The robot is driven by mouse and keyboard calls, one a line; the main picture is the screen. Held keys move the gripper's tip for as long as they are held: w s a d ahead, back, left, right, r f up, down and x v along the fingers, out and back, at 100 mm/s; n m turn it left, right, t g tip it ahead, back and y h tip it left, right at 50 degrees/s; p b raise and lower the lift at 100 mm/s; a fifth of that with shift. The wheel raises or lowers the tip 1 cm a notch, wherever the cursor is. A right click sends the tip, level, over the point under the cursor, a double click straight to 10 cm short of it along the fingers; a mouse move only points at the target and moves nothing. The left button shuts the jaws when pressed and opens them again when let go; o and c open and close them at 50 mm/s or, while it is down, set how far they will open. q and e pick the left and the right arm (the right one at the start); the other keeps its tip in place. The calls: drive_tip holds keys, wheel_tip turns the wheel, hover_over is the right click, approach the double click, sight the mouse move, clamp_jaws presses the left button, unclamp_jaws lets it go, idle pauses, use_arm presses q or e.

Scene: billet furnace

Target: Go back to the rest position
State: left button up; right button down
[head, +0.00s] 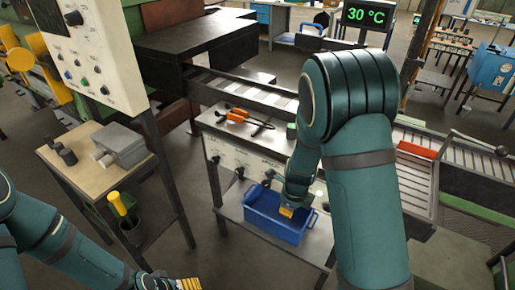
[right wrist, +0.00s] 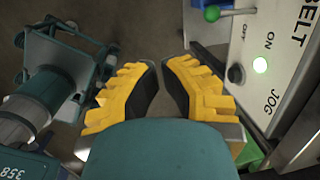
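My right arm reaches down through the middle of the head view, and my right gripper (head: 287,211) is in front of the control panel, over the blue bin in the picture. In the right wrist view, its two yellow fingers (right wrist: 160,75) have a narrow gap with nothing between them.
A blue bin (head: 262,229) stands on the lower shelf. A side table (head: 75,166) at left bears a grey device (head: 122,146). A tall control box (head: 90,70) stands behind it. A roller conveyor (head: 235,92) runs beyond. Orange-handled tools (head: 238,116) lie on the bench.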

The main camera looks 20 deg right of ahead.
drive_tip(key=s+a+f+n+y+b, duration=0.1)
drive_tip(key=s+a+f+n, duration=0.5)
drive_tip(key=n, duration=0.7)
drive_tip(key=s+a+f+n+y+b, duration=0.1)
drive_tip(key=s+a+f+n+y, duration=0.1)
drive_tip(key=s+a+f+n, duration=0.4)
drive_tip(key=shift+s+a+f+n+y, duration=0.35)
drive_tip(key=shift+a+n, duration=1.35)
drive_tip(key=shift+n, duration=1.7)
drive_tip(key=shift+w+r, duration=0.1)
drive_tip(key=shift+r, duration=0.05)
